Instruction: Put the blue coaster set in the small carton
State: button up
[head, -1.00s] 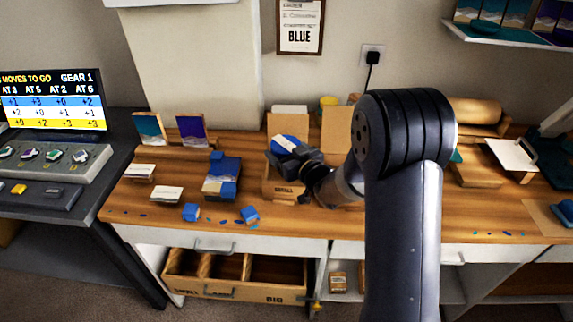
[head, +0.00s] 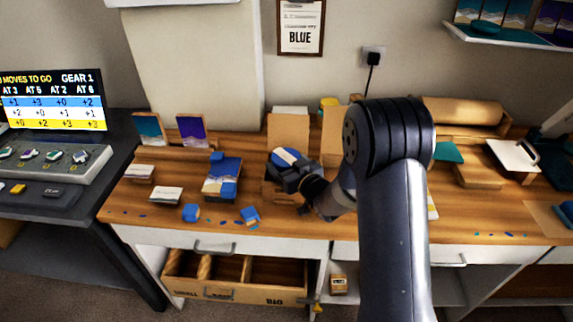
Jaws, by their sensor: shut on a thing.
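The blue coaster set (head: 281,154), round with a white band on top, is held in my gripper (head: 285,168). My gripper is shut on it, and the black jaws hide its lower part. The small carton (head: 275,190) is an open brown box on the bench. Its raised flap (head: 288,133) stands behind the coaster set. The gripper is low over the carton's opening and covers much of its front. I cannot tell whether the set touches the carton inside.
An open drawer (head: 240,295) with compartments is below the bench edge. A wall sign (head: 300,28) reads BLUE. A screen (head: 52,100) stands at the left.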

jog(key=shift+s+f, duration=0.1)
jog(key=shift+f, duration=0.25)
jog(key=shift+s+d+f+b, duration=0.1)
jog(key=shift+s+f+b, duration=0.05)
jog(key=shift+f+b, duration=0.2)
jog(key=o, duration=1.1)
jog(key=shift+f, duration=0.1)
jog(key=shift+o, duration=0.2)
jog(key=shift+r+p, duration=0.8)
jog(key=shift+p, duration=0.4)
jog(key=b+v, duration=0.2)
jog(key=v, duration=0.9)
jog(key=shift+s+d+r, duration=0.15)
jog(key=shift+s+r, duration=0.05)
jog(key=shift+r, duration=0.05)
